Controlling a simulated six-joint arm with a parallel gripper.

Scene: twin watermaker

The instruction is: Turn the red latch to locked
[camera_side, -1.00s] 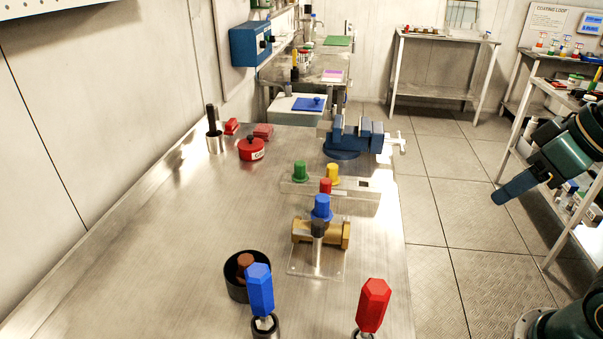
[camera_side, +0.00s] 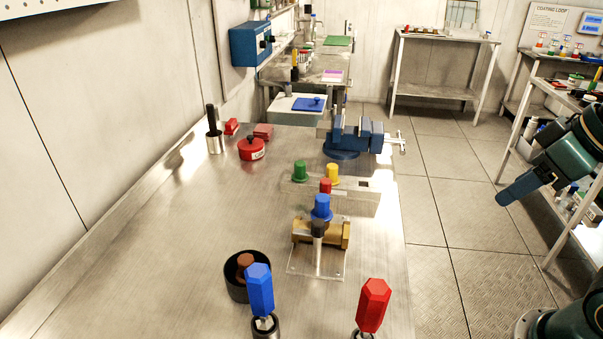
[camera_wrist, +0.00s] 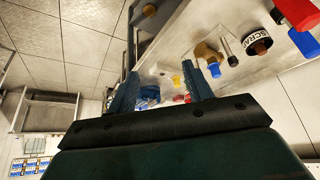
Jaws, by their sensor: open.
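Several red items stand on the steel bench, and I cannot tell for certain which is the latch. At the far left is a small red piece (camera_side: 231,127) beside a black-handled metal cylinder (camera_side: 214,135). My gripper (camera_side: 502,201) hangs off the bench's right side over the floor, far from all of these. In the wrist view my gripper (camera_wrist: 162,78) has its two blue fingers spread apart, with nothing seen held between them.
A blue vise (camera_side: 353,136) is clamped at the back right. A plate with coloured knobs (camera_side: 357,190), a brass valve (camera_side: 303,230), a black scrap bin (camera_side: 236,287), and blue (camera_side: 259,290) and red (camera_side: 373,305) handles stand nearer. The bench's left middle is clear.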

